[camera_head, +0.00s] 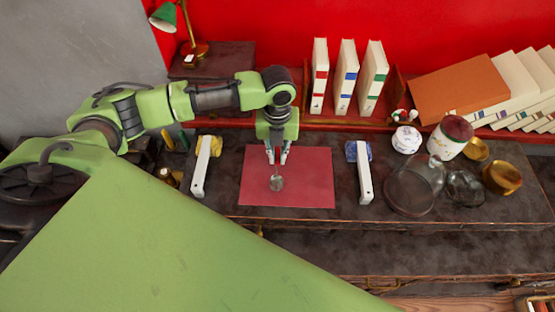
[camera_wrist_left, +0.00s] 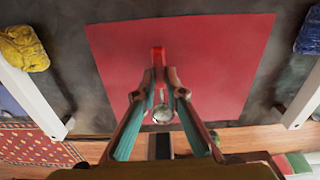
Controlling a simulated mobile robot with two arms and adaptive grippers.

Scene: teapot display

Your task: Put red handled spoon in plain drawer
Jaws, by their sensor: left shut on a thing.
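The spoon shows in the head view as a round metal bowl (camera_head: 276,183) over the red mat (camera_head: 312,190). In the left wrist view its red handle end (camera_wrist_left: 158,55) sticks out beyond the fingertips, and its shiny bowl (camera_wrist_left: 162,113) shows between the fingers. My left gripper (camera_head: 277,158) points down over the mat and is shut on the spoon; it also shows in the left wrist view (camera_wrist_left: 160,82). The height of the spoon above the mat is hard to tell. My right gripper is not in view.
White bars stand left (camera_head: 201,167) and right (camera_head: 364,174) of the mat. A glass jar (camera_head: 412,188), a white lidded pot (camera_head: 406,139) and brass bowls (camera_head: 502,177) stand at the right. Upright books (camera_head: 346,76) line the back. The table front by the mat is clear.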

